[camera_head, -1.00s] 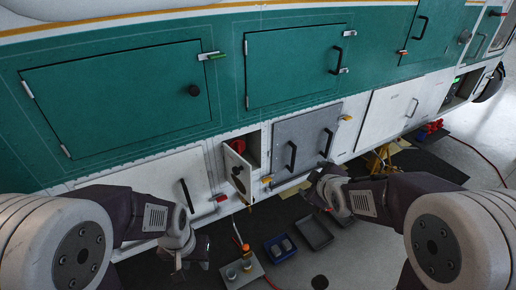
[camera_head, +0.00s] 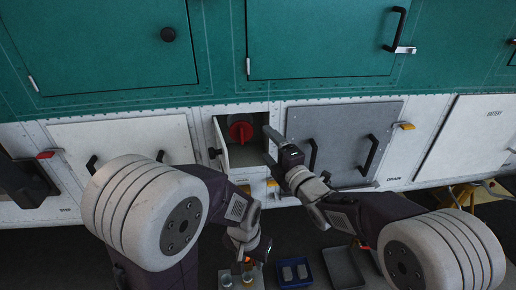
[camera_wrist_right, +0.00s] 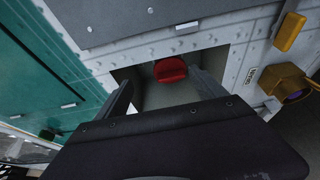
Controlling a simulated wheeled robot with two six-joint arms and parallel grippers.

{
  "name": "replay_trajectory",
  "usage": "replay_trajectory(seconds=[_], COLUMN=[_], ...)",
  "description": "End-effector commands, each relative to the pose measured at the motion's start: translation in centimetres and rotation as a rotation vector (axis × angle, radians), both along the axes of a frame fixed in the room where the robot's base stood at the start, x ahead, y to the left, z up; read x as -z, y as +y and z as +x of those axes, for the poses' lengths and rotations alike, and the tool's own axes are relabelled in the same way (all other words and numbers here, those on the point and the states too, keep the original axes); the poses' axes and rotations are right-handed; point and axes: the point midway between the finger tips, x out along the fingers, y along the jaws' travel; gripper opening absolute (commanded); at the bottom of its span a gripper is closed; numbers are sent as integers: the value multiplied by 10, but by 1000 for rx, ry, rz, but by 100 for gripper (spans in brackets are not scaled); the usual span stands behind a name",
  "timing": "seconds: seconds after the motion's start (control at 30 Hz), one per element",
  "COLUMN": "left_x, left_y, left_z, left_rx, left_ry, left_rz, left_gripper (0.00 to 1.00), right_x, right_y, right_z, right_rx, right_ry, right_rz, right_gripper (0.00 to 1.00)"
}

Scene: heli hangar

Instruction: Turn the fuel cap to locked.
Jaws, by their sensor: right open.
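The red round fuel cap (camera_head: 241,131) sits inside a small open compartment in the white lower panel. It also shows in the right wrist view (camera_wrist_right: 171,70), ahead of my fingers. My right gripper (camera_head: 270,148) is open at the right side of the compartment opening. In the right wrist view its two fingers (camera_wrist_right: 165,90) stand apart, with the cap between their lines and no visible contact. The cap's markings are too small to read. My left gripper (camera_head: 246,262) hangs low, below the panel and away from the cap; its jaws are unclear.
The compartment's small door (camera_head: 221,142) stands open on the left. A grey panel with black handles (camera_head: 342,140) is to the right. A yellow latch (camera_head: 403,126) sticks out beside it. A blue tray (camera_head: 294,272) and a dark tray (camera_head: 343,268) lie below.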

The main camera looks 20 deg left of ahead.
Motion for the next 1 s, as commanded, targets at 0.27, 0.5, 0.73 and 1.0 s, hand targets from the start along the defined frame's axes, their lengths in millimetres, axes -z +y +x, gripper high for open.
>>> replay_trajectory(seconds=[0.27, 0.5, 0.73, 1.0], left_x=[11, 0, -8, -10], left_y=[0, 0, 0, 0], left_z=[0, 0, 0, 0], left_rx=[0, 0, 0, 0], left_ry=[0, 0, 0, 0], left_rz=[0, 0, 0, 0], left_gripper=[36, 36, 36, 36], right_x=[18, 15, 16, 17], right_y=[19, 50, 81, 91], right_z=[-16, 6, 30, 37], right_rx=[-41, -41, -40, -39], right_ry=[9, 9, 10, 10], right_rz=[-6, -6, -5, -6], right_gripper=[80, 80, 80, 80])
